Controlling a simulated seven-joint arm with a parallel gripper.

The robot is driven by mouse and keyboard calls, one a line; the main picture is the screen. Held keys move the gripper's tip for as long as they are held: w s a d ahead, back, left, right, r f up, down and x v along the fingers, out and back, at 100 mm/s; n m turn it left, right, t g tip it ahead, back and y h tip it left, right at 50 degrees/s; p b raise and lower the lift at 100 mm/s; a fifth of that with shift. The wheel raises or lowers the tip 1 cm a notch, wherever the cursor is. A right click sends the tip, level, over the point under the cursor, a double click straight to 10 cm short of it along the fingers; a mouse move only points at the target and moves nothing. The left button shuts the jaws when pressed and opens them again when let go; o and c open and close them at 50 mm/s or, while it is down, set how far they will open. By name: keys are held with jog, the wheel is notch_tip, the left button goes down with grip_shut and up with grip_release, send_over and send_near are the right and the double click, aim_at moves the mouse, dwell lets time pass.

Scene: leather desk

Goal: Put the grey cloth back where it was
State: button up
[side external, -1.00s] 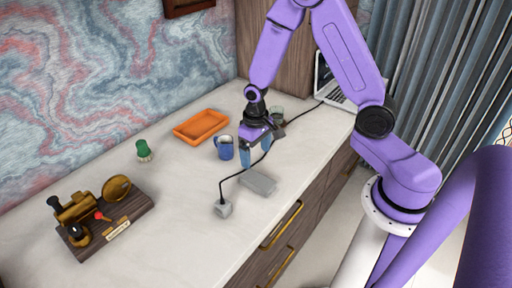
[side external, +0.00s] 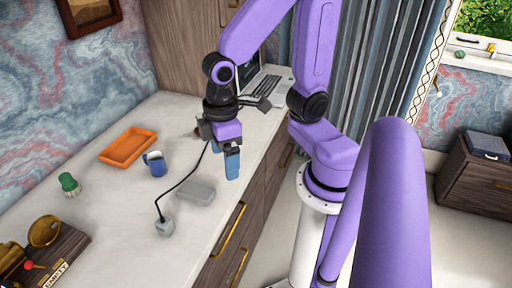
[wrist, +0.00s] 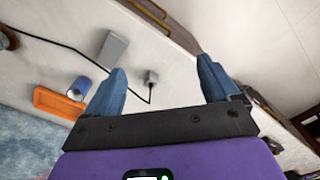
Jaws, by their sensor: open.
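A flat grey rectangular piece, which looks like the folded grey cloth (side external: 196,193), lies on the pale desktop near its front edge. It also shows in the wrist view (wrist: 112,50), beyond the left finger. My gripper (side external: 231,162) is above the desk to the right of the grey piece, near the front edge. Its blue fingers point down and are wide apart with nothing between them, as the wrist view (wrist: 162,75) shows. I cannot tell its exact height.
A grey cube (side external: 165,228) with a black cable (side external: 181,183) is left of the grey piece. A blue mug (side external: 156,165), orange tray (side external: 127,146) and green-topped object (side external: 69,185) are farther left. A laptop (side external: 270,90) stands behind my gripper.

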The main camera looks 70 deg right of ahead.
jog(key=s+d+r+n, duration=0.1)
jog(key=s+r+n, duration=0.1)
jog(key=s, duration=0.5)
jog(key=shift+d+r+n, duration=0.25)
jog(key=shift+r+n, duration=0.15)
jog(key=shift+n, duration=0.3)
dwell(0.4)
